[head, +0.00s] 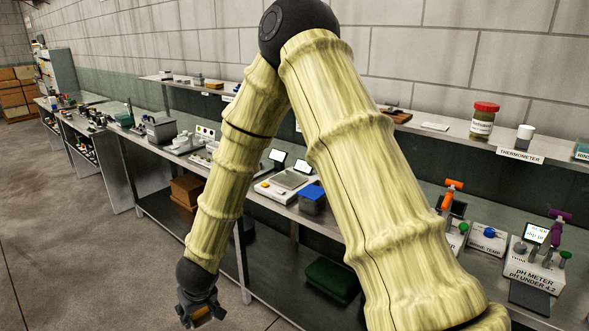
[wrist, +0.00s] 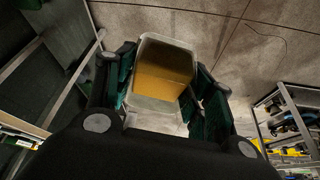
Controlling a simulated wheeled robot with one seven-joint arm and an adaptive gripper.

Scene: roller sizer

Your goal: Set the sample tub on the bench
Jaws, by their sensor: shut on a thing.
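The sample tub (wrist: 160,73) is a clear, pale-walled tub with amber contents, seen from above in the wrist view. My gripper (wrist: 162,95) is shut on it, with dark green finger pads against both sides. In the head view my gripper (head: 203,314) hangs low at the bottom, in front of the bench and over the floor. Only a small brownish part of the tub (head: 202,318) shows there. The steel bench (head: 290,210) runs along the wall; my arm hides part of it.
On the bench are a scale (head: 286,180), a blue-lidded box (head: 312,200) and a pH meter (head: 533,265). The wall shelf holds a red-lidded jar (head: 483,120) and a white cup (head: 525,131). A brown box (head: 187,190) and a green bin (head: 331,280) sit below. Floor at left is clear.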

